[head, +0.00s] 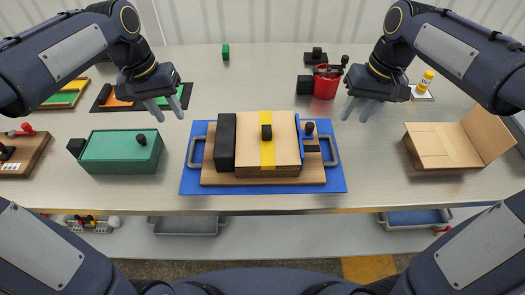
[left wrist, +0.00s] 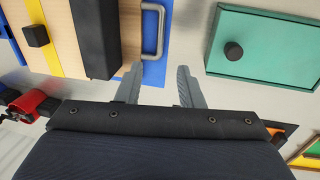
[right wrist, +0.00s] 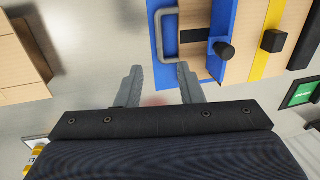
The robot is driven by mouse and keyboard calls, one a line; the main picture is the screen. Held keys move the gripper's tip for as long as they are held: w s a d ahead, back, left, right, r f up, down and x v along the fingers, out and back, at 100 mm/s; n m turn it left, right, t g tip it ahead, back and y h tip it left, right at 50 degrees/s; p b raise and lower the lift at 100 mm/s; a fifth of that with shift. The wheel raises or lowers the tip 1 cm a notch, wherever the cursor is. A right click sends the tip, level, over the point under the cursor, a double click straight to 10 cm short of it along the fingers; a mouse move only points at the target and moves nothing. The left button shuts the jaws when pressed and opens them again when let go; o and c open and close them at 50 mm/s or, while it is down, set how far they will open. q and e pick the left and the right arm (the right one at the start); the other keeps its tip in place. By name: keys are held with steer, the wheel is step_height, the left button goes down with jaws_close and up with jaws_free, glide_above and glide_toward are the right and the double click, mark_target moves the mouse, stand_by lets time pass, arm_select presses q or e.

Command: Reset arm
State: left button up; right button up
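My left gripper (head: 168,106) hangs above the table, between the green box and the wooden assembly in the head view. Its two grey fingers are apart with nothing between them, as the left wrist view (left wrist: 158,86) also shows. My right gripper (head: 358,108) hangs above the table to the right of the wooden assembly. Its fingers are also apart and empty in the right wrist view (right wrist: 160,86). Neither gripper touches any object.
A blue tray (head: 193,185) with grey handles holds a wooden assembly (head: 285,150) with a black block and yellow stripe. A green box (head: 120,152) stands left, an open cardboard box (head: 440,145) right. A red container (head: 327,83) stands behind. Bare table lies between them.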

steer(key=shift+r, duration=0.2)
stand_by(0.4)
